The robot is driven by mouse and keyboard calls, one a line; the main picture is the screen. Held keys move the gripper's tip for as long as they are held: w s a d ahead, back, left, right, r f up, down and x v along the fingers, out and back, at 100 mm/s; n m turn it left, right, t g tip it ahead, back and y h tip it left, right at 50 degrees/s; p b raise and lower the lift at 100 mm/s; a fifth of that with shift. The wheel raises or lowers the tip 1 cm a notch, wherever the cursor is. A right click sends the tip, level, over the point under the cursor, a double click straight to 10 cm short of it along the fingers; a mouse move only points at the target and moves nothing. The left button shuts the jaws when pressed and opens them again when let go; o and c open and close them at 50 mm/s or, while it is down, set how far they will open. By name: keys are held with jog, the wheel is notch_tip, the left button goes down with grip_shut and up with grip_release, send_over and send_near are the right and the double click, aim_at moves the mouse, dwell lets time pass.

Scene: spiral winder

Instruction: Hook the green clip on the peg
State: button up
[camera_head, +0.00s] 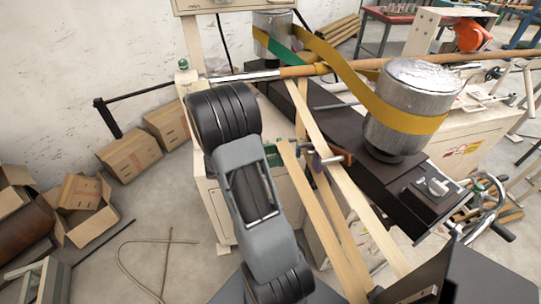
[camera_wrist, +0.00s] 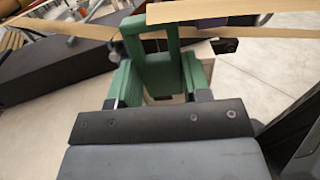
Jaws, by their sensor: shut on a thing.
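The green clip (camera_wrist: 158,70) fills the upper middle of the wrist view. It has a blocky lower part and an upright frame above. My gripper (camera_wrist: 160,94) is shut on its lower part, and the dark gripper body lies just below. In the head view a little green (camera_head: 243,157) shows beside my arm. My arm hides most of the gripper and clip there. I cannot tell for certain which thing is the peg. A small green-topped post (camera_head: 183,66) stands at the machine's upper left corner, apart from my gripper.
Pale strips (camera_head: 345,200) run diagonally just right of my arm. Pale strips also cross near the clip's top in the wrist view (camera_wrist: 230,10). A silver drum (camera_head: 410,92) with a yellow belt (camera_head: 350,82) stands on the dark bench. Cardboard boxes (camera_head: 130,155) lie at left.

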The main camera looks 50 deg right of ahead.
jog(key=f+b+x, duration=0.1)
jog(key=x, duration=0.8)
jog(key=shift+b, duration=0.3)
dwell(0.5)
jog(key=shift+f, duration=0.2)
dwell(0.5)
jog(key=o, duration=1)
jog(key=shift+s, duration=0.1)
jog(key=b+v, duration=0.1)
jog(key=v, duration=1.2)
jog(key=shift+w+a+b, duration=0.25)
jog(key=shift+a+b, duration=0.05)
jog(key=shift+b, duration=0.05)
